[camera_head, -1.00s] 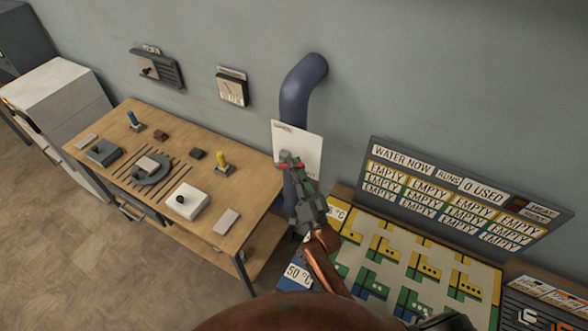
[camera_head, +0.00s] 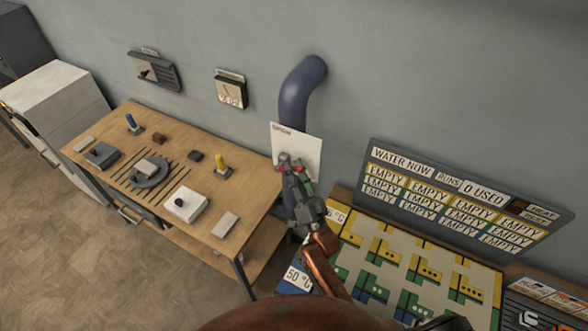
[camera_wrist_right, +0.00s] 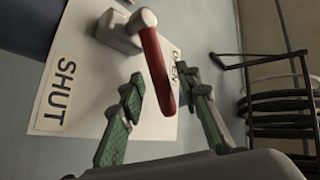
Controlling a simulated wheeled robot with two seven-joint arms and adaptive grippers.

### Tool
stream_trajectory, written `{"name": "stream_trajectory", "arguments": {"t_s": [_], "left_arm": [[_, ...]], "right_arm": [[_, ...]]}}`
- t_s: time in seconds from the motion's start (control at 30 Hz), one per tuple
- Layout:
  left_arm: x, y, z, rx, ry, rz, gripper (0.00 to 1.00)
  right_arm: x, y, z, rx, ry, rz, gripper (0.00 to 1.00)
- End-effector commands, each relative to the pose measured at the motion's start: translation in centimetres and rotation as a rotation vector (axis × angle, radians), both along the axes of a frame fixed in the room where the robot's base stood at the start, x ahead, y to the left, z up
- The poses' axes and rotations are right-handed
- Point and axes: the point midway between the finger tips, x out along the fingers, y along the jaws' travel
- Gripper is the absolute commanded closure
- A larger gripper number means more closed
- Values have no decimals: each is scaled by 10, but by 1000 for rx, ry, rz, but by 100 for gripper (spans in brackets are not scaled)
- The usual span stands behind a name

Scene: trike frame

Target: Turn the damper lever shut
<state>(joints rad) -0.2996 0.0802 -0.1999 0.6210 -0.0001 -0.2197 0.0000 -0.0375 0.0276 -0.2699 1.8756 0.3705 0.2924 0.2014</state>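The damper lever (camera_wrist_right: 158,70) is a red handle on a grey pivot (camera_wrist_right: 120,31). It sits on a white plate (camera_head: 308,143) in front of the blue-grey pipe (camera_head: 296,95). In the right wrist view, the plate has a SHUT label (camera_wrist_right: 60,92) at left and a partly hidden OPEN label at right; the lever hangs nearer OPEN. My right gripper (camera_head: 291,164) is at the plate, covering much of the lever in the head view. In the right wrist view its green-padded fingers (camera_wrist_right: 158,82) are spread, one on each side of the lever, with gaps visible. My left gripper is not visible.
A wooden table (camera_head: 240,190) with small devices stands to the left. A sign board (camera_head: 440,220) and a board of coloured tiles (camera_head: 425,265) are to the right. A dial (camera_head: 230,92) and a vent-like panel (camera_head: 153,70) are on the wall.

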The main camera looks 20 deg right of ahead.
Motion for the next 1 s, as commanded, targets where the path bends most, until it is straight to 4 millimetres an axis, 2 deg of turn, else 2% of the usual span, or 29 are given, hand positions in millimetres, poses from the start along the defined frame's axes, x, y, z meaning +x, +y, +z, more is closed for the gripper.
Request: {"name": "stream_trajectory", "arguments": {"t_s": [0.13, 0.23, 0.5, 0.7, 1.0], "left_arm": [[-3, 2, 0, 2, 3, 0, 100], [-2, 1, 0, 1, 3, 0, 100], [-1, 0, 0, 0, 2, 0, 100], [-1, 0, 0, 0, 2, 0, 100], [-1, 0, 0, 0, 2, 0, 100]], "right_arm": [[-5, -1, -3, -1, 1, 0, 69], [-16, -2, -10, -2, 3, 0, 69], [-64, -9, -38, -2, 4, 1, 69], [-92, -13, -53, -1, 2, 1, 69], [-104, -15, -59, -1, -1, 1, 69]]}}
